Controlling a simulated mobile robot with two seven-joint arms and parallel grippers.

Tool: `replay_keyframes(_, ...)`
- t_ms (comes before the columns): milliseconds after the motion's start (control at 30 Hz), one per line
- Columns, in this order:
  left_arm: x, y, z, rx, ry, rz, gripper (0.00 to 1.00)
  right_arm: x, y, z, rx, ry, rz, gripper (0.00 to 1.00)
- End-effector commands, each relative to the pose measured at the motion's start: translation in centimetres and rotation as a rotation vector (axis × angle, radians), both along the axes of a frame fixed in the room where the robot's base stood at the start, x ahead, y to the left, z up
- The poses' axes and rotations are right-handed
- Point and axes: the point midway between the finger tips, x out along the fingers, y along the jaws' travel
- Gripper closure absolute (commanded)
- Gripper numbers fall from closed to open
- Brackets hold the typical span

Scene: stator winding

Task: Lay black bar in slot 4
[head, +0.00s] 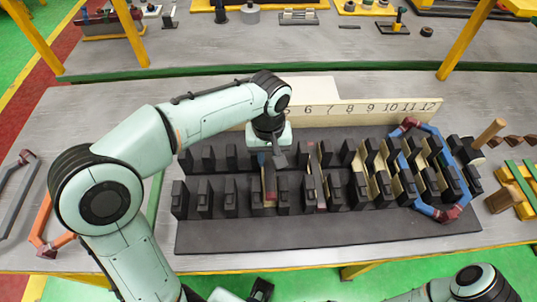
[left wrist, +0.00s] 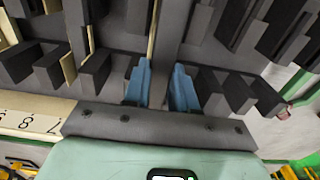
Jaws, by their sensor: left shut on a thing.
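The black slotted fixture (head: 330,238) has two rows of upright teeth and a pale number board (head: 350,112) behind it, read from 5 to 12. My left gripper (head: 272,155) points down over the fixture, left of its middle. It is shut on the black bar (head: 270,180), a dark strip with a brownish side that lies along what looks like slot 4, between the teeth. In the left wrist view my blue fingertips (left wrist: 160,88) sit close together among the teeth; the bar is hard to tell from the dark fixture there. A black end piece of my right arm (head: 260,291) shows at the bottom edge.
A blue and red coil (head: 403,165) lies around teeth at the right end. A reddish strip (head: 318,180) stands in a slot right of the gripper. A grey coil (head: 14,195) and an orange one (head: 45,225) lie at the left. A wooden stand (head: 502,197) is at the right.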

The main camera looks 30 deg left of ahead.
Motion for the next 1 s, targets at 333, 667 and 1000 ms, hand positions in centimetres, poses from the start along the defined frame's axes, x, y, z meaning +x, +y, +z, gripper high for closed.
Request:
replay_keyframes(333, 0.0, 0.0, -0.3, 0.000, 0.000, 0.000, 1.00, -0.1, 0.0, -0.2, 0.000, 0.001, 0.000, 0.31)
replay_keyframes(667, 0.0, 0.0, -1.3, 0.000, 0.001, 0.000, 1.00, -0.4, 0.0, -0.9, 0.000, 0.004, 0.000, 0.31)
replay_keyframes(1000, 0.0, 0.0, -2.3, 0.000, 0.000, 0.000, 1.00, -0.6, 0.0, -1.6, 0.000, 0.008, 0.000, 0.31)
